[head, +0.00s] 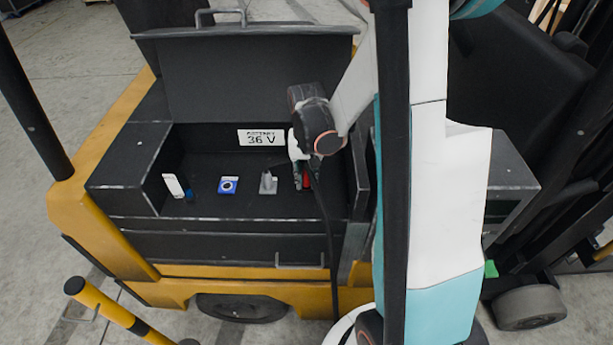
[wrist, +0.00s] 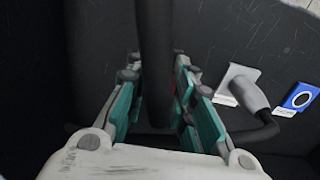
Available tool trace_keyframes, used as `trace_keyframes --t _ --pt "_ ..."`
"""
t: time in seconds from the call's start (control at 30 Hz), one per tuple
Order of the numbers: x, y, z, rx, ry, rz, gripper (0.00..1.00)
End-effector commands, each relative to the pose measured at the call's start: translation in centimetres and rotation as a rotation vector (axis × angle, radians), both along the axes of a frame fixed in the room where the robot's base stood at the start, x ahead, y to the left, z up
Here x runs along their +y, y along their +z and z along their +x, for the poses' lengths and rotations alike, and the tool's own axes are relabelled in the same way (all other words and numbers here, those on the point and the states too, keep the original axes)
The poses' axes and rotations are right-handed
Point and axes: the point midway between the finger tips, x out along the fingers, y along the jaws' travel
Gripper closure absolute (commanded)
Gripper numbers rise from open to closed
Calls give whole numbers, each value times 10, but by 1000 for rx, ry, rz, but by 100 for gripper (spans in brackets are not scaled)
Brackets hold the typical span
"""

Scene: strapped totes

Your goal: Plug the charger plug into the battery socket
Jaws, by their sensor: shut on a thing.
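My gripper (head: 302,165) points down into the right part of the open battery compartment. In the wrist view its teal fingers (wrist: 155,80) stand on either side of a thick black cable (wrist: 155,45) and are shut on the charger plug, which is mostly hidden. A small red part (head: 305,181) shows just below the fingertips in the head view, and a sliver of red shows between the fingers in the wrist view. I cannot tell whether this red is the plug or the battery socket, or whether the two touch. The cable hangs over the compartment's front edge.
A "36 V" sign (head: 261,138) is on the back wall. The raised lid (head: 240,75) stands behind; the right wall is close.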

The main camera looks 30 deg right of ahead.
Motion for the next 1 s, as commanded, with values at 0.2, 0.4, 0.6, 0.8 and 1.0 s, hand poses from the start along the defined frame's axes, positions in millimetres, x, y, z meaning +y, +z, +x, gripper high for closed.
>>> trace_keyframes --t 0.2,0.4,0.6,0.8,1.0 --pt "0 -2 0 0 0 0 100" --pt "0 -6 0 0 0 0 100" --pt "0 -9 0 0 0 0 100" --pt "0 -13 0 0 0 0 75" --pt "0 -12 0 0 0 0 54"
